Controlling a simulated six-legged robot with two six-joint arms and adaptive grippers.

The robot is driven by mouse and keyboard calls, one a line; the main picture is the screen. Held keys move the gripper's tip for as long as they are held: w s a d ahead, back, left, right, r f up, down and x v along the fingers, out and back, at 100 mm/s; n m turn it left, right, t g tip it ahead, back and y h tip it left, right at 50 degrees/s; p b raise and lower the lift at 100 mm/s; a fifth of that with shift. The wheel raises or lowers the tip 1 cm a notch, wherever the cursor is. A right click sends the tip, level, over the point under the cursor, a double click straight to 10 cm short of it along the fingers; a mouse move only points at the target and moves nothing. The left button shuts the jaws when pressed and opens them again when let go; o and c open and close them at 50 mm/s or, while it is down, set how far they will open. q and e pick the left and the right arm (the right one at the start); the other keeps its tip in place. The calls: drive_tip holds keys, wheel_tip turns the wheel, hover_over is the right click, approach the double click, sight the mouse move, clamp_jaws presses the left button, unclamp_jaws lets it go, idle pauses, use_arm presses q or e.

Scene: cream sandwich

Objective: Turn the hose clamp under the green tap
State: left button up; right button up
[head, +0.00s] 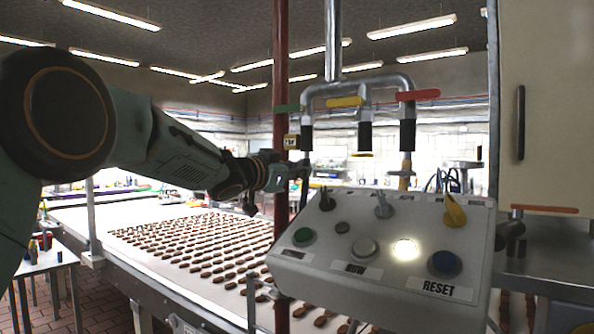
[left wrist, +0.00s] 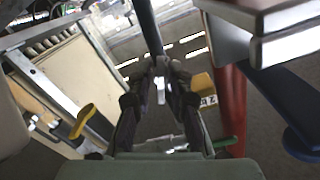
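The green tap (head: 286,108) is the left one of three taps on a grey pipe frame, beside the red pole. A dark hose (head: 306,137) hangs below it. My left gripper (head: 303,170) is at the lower end of this hose. The hose clamp there is hidden by the gripper or too small to make out. In the left wrist view the fingers (left wrist: 168,64) come close together at the end of a dark hose or pipe (left wrist: 148,28). Whether they grip anything is unclear. The green handle (left wrist: 222,143) shows beside the red pole. My right gripper is not in view.
The yellow tap (head: 345,101) and red tap (head: 418,95) stand to the right. The red pole (head: 281,60) is close to my left gripper. A control box (head: 385,235) with buttons and switches lies just below. A conveyor (head: 140,222) carries rows of brown biscuits.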

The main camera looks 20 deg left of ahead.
use_arm(q)
drive_tip(key=shift+a, duration=0.1)
clamp_jaws()
drive_tip(key=shift+f+m, duration=0.1)
drive_tip(key=shift+m, duration=1.2)
drive_tip(key=m+b, duration=0.1)
drive_tip(key=m, duration=0.2)
drive_tip(key=shift+m, duration=0.4)
drive_tip(key=m+b, duration=0.1)
drive_tip(key=m, duration=0.2)
drive_tip(key=shift+m+b, duration=0.55)
drive_tip(key=shift+m, duration=1.55)
